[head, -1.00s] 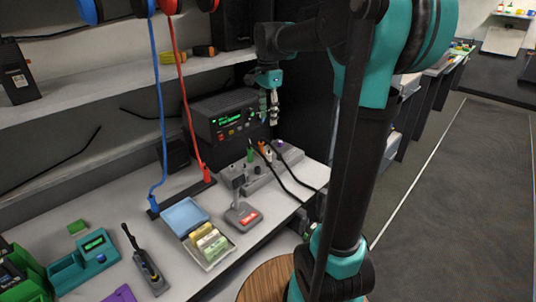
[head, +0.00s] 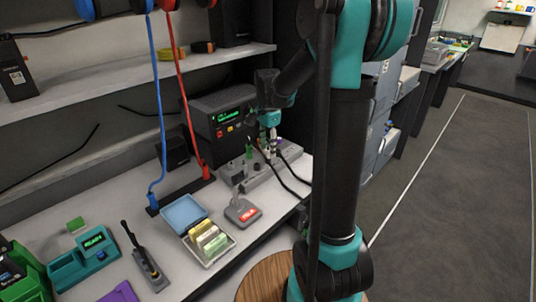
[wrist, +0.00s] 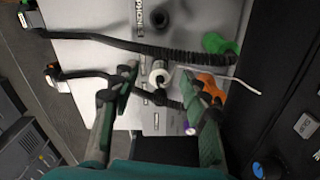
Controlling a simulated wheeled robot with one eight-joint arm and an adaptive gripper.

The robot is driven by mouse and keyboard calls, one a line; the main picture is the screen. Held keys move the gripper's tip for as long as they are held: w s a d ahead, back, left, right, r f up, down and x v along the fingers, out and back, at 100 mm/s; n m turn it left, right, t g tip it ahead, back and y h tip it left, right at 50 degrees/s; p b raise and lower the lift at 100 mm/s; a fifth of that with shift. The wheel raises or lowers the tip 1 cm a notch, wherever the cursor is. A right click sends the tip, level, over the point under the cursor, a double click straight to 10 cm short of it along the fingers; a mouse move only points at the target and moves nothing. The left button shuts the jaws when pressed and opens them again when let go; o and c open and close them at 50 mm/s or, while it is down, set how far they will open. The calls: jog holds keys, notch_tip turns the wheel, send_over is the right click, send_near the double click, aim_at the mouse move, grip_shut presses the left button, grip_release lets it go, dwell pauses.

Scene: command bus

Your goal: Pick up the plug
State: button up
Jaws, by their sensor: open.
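Several plugs stand on a grey metal box (head: 290,153) on the bench. A green plug (head: 249,153) shows left of my gripper (head: 271,146) in the head view. In the wrist view the green plug (wrist: 218,42) lies up and right, with an orange plug (wrist: 210,84) below it, partly behind the right finger. A whitish round post (wrist: 158,74) shows between the fingertips of my gripper (wrist: 157,84). I cannot tell which plug the task means. My gripper is open, pointing down over the box, with nothing clearly gripped. A purple tip (wrist: 190,131) shows by the right finger.
Black cables (head: 292,187) run off the box to the bench edge. A black power unit (head: 222,115) with a green display stands behind. A grey stand with a red label (head: 246,215) and an open blue-lidded case (head: 182,213) are nearer. A shelf (head: 130,85) hangs above.

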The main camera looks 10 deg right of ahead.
jog(key=shift+f, duration=0.95)
jog(key=c, duration=1)
grip_shut()
notch_tip(320, 180, up, 20)
jog(key=shift+w+d+f, duration=0.6)
jog(key=shift+d+f, duration=0.2)
jog(key=shift+f, duration=2.15)
jog(key=shift+w+d+f, duration=0.55)
jog(key=shift+d+f, duration=0.3)
jog(key=shift+f, duration=2.05)
jog(key=shift+w+d+f, duration=0.6)
jog(key=shift+d+f, duration=0.2)
jog(key=shift+f, duration=2.15)
